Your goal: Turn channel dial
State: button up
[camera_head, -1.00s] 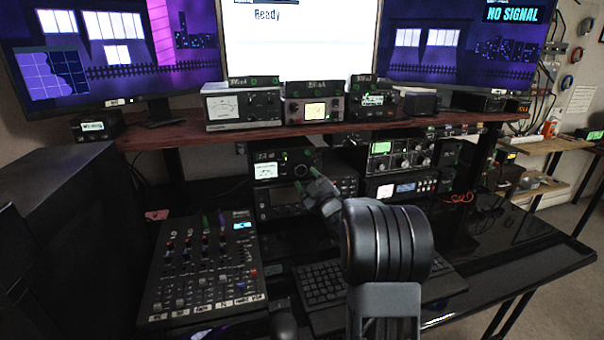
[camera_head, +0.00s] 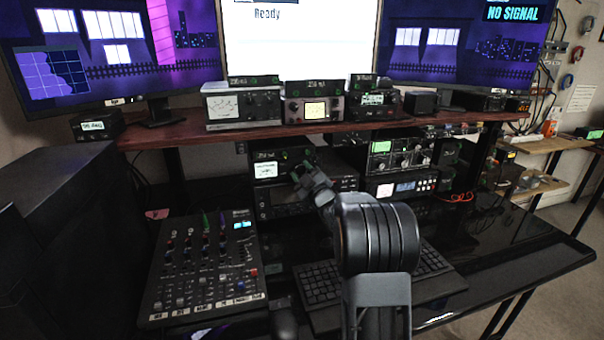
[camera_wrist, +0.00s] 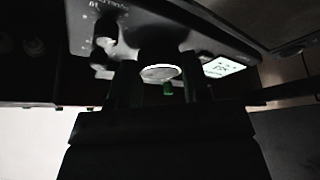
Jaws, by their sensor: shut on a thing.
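A small black radio unit (camera_head: 265,170) with a lit white display stands under the wooden shelf in the head view. My gripper (camera_head: 299,172) is at the right part of its front, and my wrist hides what lies behind it. In the wrist view, the unit's dark front panel (camera_wrist: 185,38) appears from close up. A round dial with a pale face (camera_wrist: 160,72) sits between the two fingers of my gripper (camera_wrist: 160,85), which are shut on it. The lit display (camera_wrist: 223,66) is to its right. I cannot read the dial's setting.
Another knob (camera_wrist: 105,30) sits on the panel left of the held dial. A mixer (camera_head: 205,265) and a keyboard (camera_head: 318,284) lie on the black desk below my arm. More radio units (camera_head: 390,152) stand to the right. The wooden shelf (camera_head: 220,132) is above.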

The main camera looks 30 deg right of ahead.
jog(key=shift+c, duration=0.5)
jog(key=shift+f+m+b, duration=0.15)
jog(key=shift+m+b, duration=0.15)
jog(key=shift+b, duration=0.15)
